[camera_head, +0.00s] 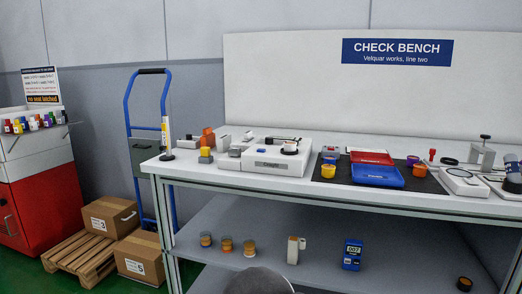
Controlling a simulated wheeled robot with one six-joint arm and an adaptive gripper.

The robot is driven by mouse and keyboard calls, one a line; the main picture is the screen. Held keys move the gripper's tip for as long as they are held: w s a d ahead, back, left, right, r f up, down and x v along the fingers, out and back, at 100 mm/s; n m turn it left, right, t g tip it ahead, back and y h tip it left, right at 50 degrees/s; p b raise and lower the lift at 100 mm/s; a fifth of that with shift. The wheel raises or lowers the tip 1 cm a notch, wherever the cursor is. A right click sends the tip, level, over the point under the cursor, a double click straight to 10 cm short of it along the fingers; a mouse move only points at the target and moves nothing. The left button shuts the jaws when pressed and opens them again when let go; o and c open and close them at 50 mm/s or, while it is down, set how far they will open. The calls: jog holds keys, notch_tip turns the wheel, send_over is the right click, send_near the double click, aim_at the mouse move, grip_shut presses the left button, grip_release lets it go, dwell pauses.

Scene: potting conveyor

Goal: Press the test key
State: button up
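A long white bench (200,164) stands ahead under a "CHECK BENCH" sign (397,51). A low white instrument (262,162) with a small dark label on its front sits on the bench left of centre. A round piece with a dark top (289,147) is on its right part, and a grey block (237,151) is at its left. I cannot make out a marked test key; any key on the instrument is too small to tell. My gripper is not in view. A grey rounded shape at the bottom edge looks like part of my own arm.
Right of the instrument, a dark mat (330,178) holds a blue tray (377,175), a red tray (371,157) and small cups. A blue hand truck (128,105), cartons (110,216) and a red cabinet (45,190) stand left.

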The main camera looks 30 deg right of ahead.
grip_shut()
dwell(1.2)
